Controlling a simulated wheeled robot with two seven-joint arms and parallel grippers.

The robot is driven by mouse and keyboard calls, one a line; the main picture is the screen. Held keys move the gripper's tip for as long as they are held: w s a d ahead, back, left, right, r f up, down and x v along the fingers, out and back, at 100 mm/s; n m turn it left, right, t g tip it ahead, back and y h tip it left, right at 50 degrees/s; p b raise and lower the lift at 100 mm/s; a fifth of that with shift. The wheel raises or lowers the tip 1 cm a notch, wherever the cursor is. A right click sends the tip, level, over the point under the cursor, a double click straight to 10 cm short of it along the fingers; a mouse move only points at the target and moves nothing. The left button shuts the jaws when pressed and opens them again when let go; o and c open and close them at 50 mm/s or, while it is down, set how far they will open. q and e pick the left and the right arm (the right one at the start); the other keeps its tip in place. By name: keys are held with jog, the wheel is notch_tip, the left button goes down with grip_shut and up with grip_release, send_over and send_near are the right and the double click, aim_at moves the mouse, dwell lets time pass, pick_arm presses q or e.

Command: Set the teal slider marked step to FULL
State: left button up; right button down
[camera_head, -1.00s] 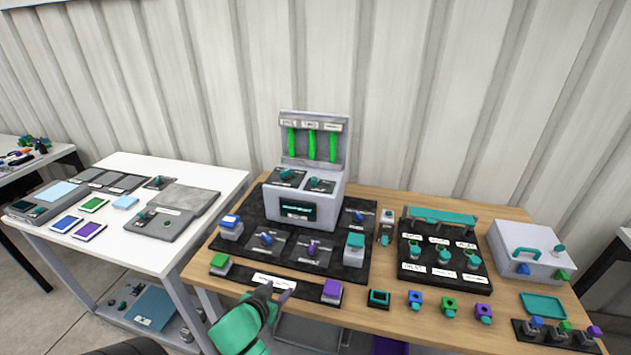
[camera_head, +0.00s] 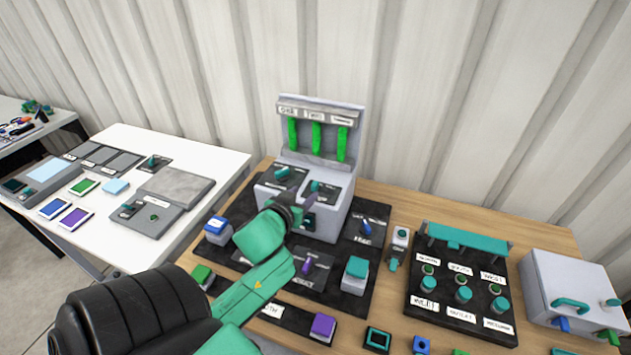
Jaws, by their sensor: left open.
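A grey console (camera_head: 333,222) stands on a black mat, with two dark plates on its sloped top. One plate carries a teal control (camera_head: 283,173) on the left, the other a teal control (camera_head: 315,186) on the right. The labels are too small to read, so I cannot tell which is marked step or where FULL lies. My left gripper (camera_head: 298,197) is open and empty in front of the console, its fingers near the two plates. It covers much of the console's front and display. My right gripper is out of view.
The upright back panel has three green bars (camera_head: 316,138). The mat around the console holds a blue-topped block (camera_head: 217,229), a purple lever (camera_head: 307,266) and a teal-topped block (camera_head: 356,272). A knob board (camera_head: 462,328) and a grey box (camera_head: 570,278) stand to the right.

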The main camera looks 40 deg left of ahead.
aim_at(315, 184)
pick_arm(q)
jog(key=p+x, duration=0.1)
jog(key=x, duration=0.8)
jog(key=shift+w+a+f, duration=0.1)
jog(key=shift+w+f, duration=0.05)
jog(key=shift+w, duration=0.15)
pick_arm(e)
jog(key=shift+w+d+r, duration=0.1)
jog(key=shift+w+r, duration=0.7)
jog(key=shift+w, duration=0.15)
pick_arm(q)
jog(key=shift+s, duration=0.1)
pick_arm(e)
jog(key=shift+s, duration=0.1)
pick_arm(q)
grip_shut()
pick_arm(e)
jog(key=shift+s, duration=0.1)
